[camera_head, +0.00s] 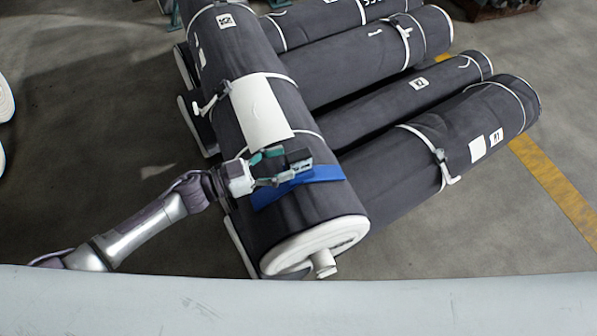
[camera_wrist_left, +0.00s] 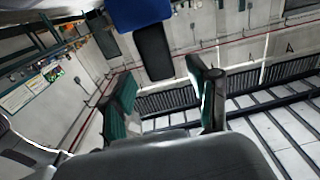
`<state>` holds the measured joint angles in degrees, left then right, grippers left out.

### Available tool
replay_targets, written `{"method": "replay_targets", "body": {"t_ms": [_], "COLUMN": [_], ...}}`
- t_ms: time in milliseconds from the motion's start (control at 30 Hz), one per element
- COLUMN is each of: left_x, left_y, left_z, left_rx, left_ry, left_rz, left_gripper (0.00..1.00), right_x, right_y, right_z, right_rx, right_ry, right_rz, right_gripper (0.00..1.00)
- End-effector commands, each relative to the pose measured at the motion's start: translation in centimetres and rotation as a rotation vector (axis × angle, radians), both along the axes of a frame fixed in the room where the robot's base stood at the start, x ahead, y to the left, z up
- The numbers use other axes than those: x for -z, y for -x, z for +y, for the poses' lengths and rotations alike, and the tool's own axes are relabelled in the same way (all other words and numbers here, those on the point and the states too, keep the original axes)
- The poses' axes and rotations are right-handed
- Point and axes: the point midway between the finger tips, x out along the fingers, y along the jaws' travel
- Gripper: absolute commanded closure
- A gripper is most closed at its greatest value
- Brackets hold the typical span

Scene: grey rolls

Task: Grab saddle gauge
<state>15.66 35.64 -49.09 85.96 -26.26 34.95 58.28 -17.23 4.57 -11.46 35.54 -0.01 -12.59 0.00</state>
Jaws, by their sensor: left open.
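The saddle gauge has a blue curved band (camera_head: 318,177) lying across the top of the front grey roll, near its white end. Its dark block-like handle (camera_head: 298,157) stands up from the band. My left gripper (camera_head: 276,167) is at the handle's left side, with its green-padded fingers apart. In the left wrist view, the open left gripper (camera_wrist_left: 162,68) shows with the dark handle (camera_wrist_left: 154,53) lying ahead, across the gap between the fingers. The blue band (camera_wrist_left: 140,12) is at the top edge there. I cannot tell whether either finger touches the handle. My right gripper is not in view.
A pale surface (camera_head: 300,305) fills the bottom edge. Floor at the left is largely clear.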

Motion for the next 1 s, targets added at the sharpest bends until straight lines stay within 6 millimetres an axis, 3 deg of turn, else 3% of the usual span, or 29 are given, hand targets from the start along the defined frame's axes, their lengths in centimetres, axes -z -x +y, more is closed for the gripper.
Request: {"method": "replay_targets", "body": {"t_ms": [300,567,933,1000], "left_x": [0.2,0.1,0.1,0.1], "left_y": [-1.8,-2.0,-2.0,-2.0], "left_z": [-4.0,-4.4,-4.4,-4.4], "left_rx": [0.000,-0.001,-0.001,-0.001], "left_ry": [0.001,-0.001,-0.001,-0.001], "left_rz": [-0.003,-0.001,-0.001,-0.001], "left_gripper": [0.40,0.40,1.00,1.00], "right_x": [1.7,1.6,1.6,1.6], "right_y": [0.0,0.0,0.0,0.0], "right_z": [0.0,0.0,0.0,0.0], "right_rx": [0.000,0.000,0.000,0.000], "right_ry": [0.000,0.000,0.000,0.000], "right_rz": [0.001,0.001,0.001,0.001], "right_gripper": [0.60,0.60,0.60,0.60]}}
